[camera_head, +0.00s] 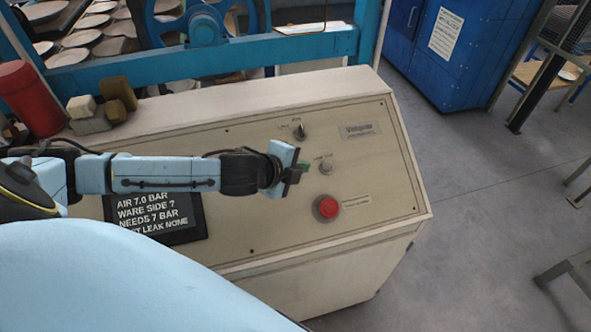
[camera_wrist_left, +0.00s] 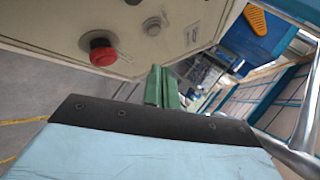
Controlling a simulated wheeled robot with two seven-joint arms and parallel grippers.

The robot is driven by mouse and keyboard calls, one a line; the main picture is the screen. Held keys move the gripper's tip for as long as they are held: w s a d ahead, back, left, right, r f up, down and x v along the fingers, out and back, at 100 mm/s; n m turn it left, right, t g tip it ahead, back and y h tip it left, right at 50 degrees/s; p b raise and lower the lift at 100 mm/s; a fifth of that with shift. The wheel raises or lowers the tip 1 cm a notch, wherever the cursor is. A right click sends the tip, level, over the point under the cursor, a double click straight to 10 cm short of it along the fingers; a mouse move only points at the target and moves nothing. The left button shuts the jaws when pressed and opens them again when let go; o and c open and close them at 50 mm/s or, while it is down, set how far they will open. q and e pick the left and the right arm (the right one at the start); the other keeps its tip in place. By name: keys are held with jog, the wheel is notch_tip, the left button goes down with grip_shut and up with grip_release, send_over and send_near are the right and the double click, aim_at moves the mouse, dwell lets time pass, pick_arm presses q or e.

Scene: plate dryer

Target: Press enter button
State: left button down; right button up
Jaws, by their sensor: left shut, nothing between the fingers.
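The beige control panel (camera_head: 240,222) carries a small grey round button (camera_head: 326,167) with a label too small to read; I cannot tell if it is the enter button. This button also shows in the left wrist view (camera_wrist_left: 152,26). A red mushroom button (camera_head: 327,207) sits below it, and a dark selector knob (camera_head: 299,132) above it. My left gripper (camera_head: 304,167) is shut and empty, its green fingertips just left of the grey button. In the left wrist view its green fingers (camera_wrist_left: 163,88) show no clear contact with the button. My right gripper is not in view.
A dark screen (camera_head: 155,212) with white text lies on the panel, partly behind my left arm. A red cylinder (camera_head: 28,98) and small blocks (camera_head: 100,108) stand on the panel's top left. Blue machinery (camera_head: 200,60) is behind. Open grey floor (camera_head: 480,190) lies to the right.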

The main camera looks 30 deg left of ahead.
pick_arm(q)
jog(key=shift+w+a+r, duration=0.1)
jog(key=shift+a+r, duration=0.2)
jog(key=f+b, duration=0.2)
jog(key=w+a+f+b, duration=0.1)
jog(key=f+b, duration=0.1)
jog(key=w+a+f+b, duration=0.1)
jog(key=f+b, duration=0.1)
jog(key=b, duration=0.1)
jog(key=shift+a, duration=0.2)
jog(key=shift+w+a+f+b, duration=0.2)
jog(key=shift+w+a+f, duration=0.05)
jog(key=shift+f, duration=0.15)
jog(key=shift+w+a+f+b, duration=0.15)
jog(key=shift+w+a+f, duration=0.1)
jog(key=shift+f, duration=0.15)
jog(key=shift+f, duration=0.1)
dwell(1.4)
jog(key=shift+a+f, duration=0.15)
jog(key=shift+f, duration=0.15)
